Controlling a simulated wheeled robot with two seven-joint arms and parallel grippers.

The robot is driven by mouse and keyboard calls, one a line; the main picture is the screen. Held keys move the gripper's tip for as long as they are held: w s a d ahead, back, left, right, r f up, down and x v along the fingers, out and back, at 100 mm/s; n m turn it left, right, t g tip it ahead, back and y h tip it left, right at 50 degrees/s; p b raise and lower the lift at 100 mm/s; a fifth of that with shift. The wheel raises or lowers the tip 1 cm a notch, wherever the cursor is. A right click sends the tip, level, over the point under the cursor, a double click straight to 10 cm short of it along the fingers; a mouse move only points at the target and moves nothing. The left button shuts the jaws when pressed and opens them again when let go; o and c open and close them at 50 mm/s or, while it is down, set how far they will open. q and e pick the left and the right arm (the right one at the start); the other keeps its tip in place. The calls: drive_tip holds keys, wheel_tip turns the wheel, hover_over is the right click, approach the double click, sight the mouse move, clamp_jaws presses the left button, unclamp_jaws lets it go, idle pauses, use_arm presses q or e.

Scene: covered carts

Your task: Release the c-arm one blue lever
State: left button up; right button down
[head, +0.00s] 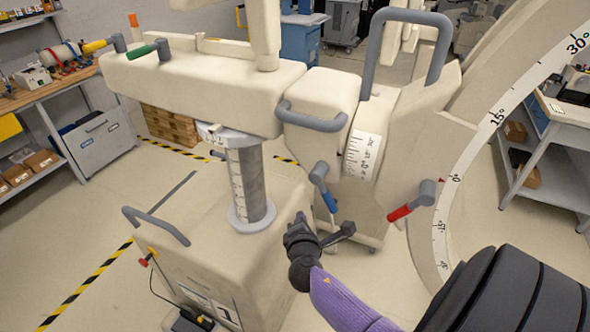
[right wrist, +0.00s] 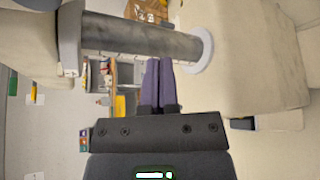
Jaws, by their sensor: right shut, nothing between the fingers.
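The blue lever (head: 329,202) hangs from a grey pivot on the cream C-arm body (head: 322,92), below the scale. Its blue grip points down, and it ends in a pale tip. My right gripper (head: 299,216) is just left of and below the lever in the head view, apart from it in the picture. Its purple fingers are together and empty in the right wrist view (right wrist: 157,75). The blue lever cannot be made out in the right wrist view. My left gripper is not in view.
A red lever (head: 407,208) sits to the right, near the large C arc (head: 455,185). Green (head: 146,50) and yellow (head: 95,46) levers are at the upper left. The grey column (head: 250,185) and wheeled base (head: 200,250) stand left of my gripper.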

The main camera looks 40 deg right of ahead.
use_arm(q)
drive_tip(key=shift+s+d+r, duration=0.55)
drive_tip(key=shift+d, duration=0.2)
use_arm(e)
drive_tip(key=s+a+r, duration=0.2)
drive_tip(key=s+a, duration=0.1)
drive_tip(key=s, duration=0.3)
drive_tip(key=shift+s, duration=0.25)
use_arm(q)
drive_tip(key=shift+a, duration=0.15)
use_arm(e)
drive_tip(key=shift+a+f, duration=0.1)
drive_tip(key=shift+a, duration=0.1)
